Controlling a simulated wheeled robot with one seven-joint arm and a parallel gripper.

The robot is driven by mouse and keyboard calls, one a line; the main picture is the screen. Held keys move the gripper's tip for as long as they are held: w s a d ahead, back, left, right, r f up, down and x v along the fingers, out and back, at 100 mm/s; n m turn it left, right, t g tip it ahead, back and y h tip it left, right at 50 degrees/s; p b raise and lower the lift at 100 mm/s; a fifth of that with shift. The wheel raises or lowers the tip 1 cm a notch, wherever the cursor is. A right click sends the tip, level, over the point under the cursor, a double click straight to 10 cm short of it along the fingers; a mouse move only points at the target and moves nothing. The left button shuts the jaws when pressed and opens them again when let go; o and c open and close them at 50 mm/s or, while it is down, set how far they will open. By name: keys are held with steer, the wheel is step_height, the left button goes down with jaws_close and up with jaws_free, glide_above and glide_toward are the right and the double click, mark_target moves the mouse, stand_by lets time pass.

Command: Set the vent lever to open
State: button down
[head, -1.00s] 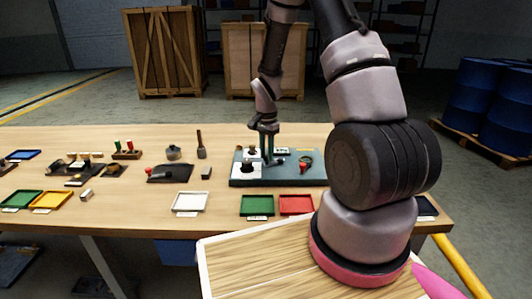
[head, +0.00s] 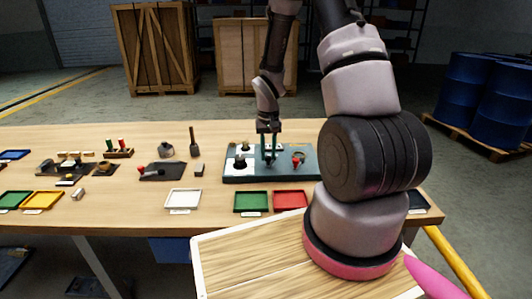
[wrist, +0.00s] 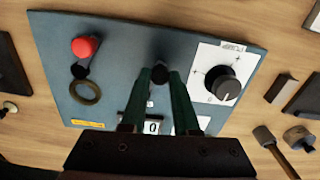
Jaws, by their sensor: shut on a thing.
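A blue-grey panel (head: 232,178) lies on the table, and its face fills much of the wrist view (wrist: 110,25). My gripper (wrist: 159,74) is over the middle of the panel, its green fingers closed around a dark round-ended lever or knob (wrist: 158,50). The fingers hide most of that part, so I cannot read its position. In the head view my gripper (head: 269,158) reaches down to the panel. A black dial (wrist: 224,86) on a white marked plate and a red knob (wrist: 85,47) on a dark stem sit on either side. A small counter showing 0 (wrist: 152,127) is partly hidden.
A dark ring (wrist: 85,92) lies below the red knob. Green (head: 251,202), red (head: 290,199) and white (head: 183,199) trays stand in front of the panel. A black plate with a red-ended handle (head: 160,172) lies to the left. Wooden crates stand behind the table.

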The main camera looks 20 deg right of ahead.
steer(key=shift+s+d+n, duration=0.1)
steer(key=shift+d+n, duration=0.05)
steer(key=shift+n, duration=0.15)
steer(key=c, duration=0.7)
jaws_free()
steer(key=shift+o, duration=0.2)
steer(key=shift+r, duration=0.15)
step_height(320, 180, up, 11)
steer(key=shift+f, duration=0.2)
step_height(320, 180, up, 17)
steer(key=m+t, duration=0.1)
steer(key=t, duration=0.2)
glide_above(269, 157)
steer(key=s+a, duration=0.2)
steer(key=s, duration=0.5)
steer(key=s+a+r+m+t+y, duration=0.1)
steer(key=s+r+t, duration=0.3)
steer(key=s+r, duration=0.5)
steer(key=s+a+y, duration=0.1)
steer(key=s, duration=0.1)
steer(key=shift+s+r, duration=0.3)
steer(key=shift+r, duration=0.1)
